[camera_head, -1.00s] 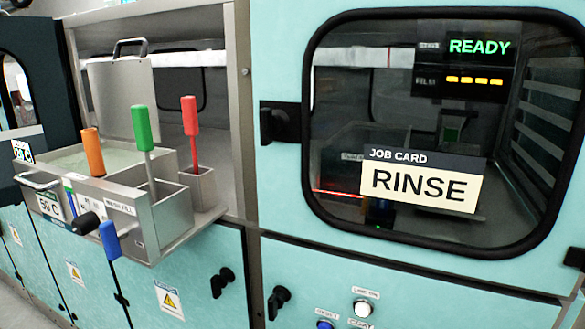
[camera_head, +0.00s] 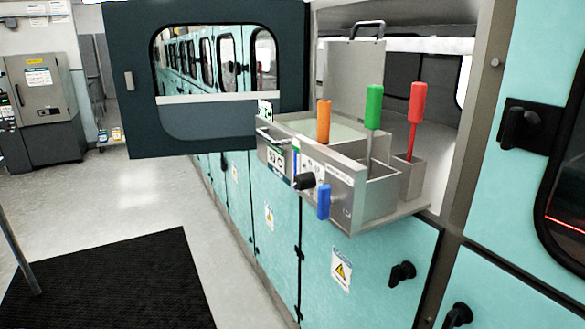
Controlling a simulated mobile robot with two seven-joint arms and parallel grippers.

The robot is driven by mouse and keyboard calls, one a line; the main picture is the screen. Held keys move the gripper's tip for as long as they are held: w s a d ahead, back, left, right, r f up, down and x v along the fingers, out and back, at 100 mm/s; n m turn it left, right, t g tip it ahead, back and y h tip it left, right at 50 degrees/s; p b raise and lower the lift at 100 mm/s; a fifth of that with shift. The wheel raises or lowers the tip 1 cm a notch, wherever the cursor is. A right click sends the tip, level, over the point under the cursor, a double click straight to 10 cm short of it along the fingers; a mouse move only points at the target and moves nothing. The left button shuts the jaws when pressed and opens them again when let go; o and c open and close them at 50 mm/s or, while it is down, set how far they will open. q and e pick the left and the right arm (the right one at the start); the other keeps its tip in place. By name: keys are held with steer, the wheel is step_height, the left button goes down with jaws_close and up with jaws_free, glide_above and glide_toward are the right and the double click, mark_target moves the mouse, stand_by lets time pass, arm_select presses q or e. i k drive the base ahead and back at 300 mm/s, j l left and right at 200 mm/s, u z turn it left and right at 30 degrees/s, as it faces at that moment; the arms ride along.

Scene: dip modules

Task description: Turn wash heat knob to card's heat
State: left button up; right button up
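The wash heat knob appears to be the black knob (camera_head: 304,181) on the front of the steel wash unit (camera_head: 340,205), beside a blue lever (camera_head: 323,201). Its pointer setting is too small to read. A small white card (camera_head: 264,110) stands at the unit's left corner; its text is not legible now. A label with a temperature (camera_head: 277,160) is on the unit's left front, at an angle. The job card seen earlier is out of view. Neither of my grippers is in view.
Orange (camera_head: 323,122), green (camera_head: 374,107) and red (camera_head: 417,103) handles stand in the unit. A dark windowed door (camera_head: 205,140) stands open to its left. Teal cabinets run below. The floor at left is free, with a black mat (camera_head: 110,285).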

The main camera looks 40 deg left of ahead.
mark_target(306, 180)
steer(key=k+j+u, duration=0.1)
steer(key=j+u, duration=0.15)
steer(key=k+j+u, duration=0.1)
steer(key=j+u, duration=0.15)
steer(key=j, duration=0.25)
steer(key=j+u, duration=0.25)
steer(key=k+j, duration=0.05)
steer(key=j, duration=0.05)
